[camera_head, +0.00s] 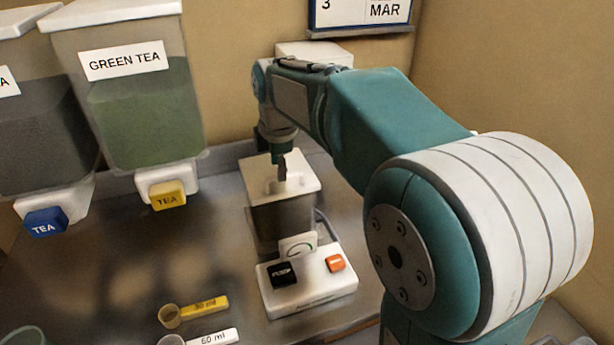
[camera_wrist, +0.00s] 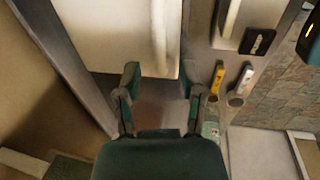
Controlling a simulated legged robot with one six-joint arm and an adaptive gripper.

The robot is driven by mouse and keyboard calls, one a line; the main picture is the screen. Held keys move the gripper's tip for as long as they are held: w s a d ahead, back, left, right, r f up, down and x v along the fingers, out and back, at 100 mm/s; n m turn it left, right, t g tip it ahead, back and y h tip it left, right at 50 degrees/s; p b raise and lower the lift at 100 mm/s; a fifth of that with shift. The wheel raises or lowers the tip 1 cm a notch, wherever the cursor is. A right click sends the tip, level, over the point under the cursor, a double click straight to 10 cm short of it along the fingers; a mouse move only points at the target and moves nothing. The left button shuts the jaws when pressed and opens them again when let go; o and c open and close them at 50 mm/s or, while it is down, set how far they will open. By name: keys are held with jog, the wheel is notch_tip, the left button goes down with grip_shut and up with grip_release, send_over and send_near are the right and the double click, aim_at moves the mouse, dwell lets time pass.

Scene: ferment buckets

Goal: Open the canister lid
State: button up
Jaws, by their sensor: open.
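The canister (camera_head: 282,217) is a dark, see-through box behind the white base with buttons. Its white lid (camera_head: 302,172) is on top, with a raised handle partly hidden by my gripper (camera_head: 281,172). In the head view my gripper points down over the lid, close to the handle; whether it touches cannot be told. In the wrist view my gripper (camera_wrist: 161,82) has its two fingers apart with nothing between the tips. A white surface that looks like the lid (camera_wrist: 120,35), with a rounded handle (camera_wrist: 160,40), lies just beyond the fingers.
A white base (camera_head: 308,285) with a black and an orange button stands in front of the canister. Yellow (camera_head: 205,307) and white (camera_head: 212,338) measuring spoons lie on the counter. A green tea dispenser (camera_head: 140,110) hangs at left. The counter's left middle is clear.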

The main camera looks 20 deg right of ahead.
notch_tip(320, 180, up, 9)
jog(key=s, duration=0.2)
jog(key=s+d+f+m+t, duration=0.1)
jog(key=s+f+m, duration=0.2)
jog(key=s+m, duration=0.5)
jog(key=shift+s+d+t, duration=0.25)
jog(key=shift+s+t, duration=0.05)
jog(key=shift+s, duration=0.8)
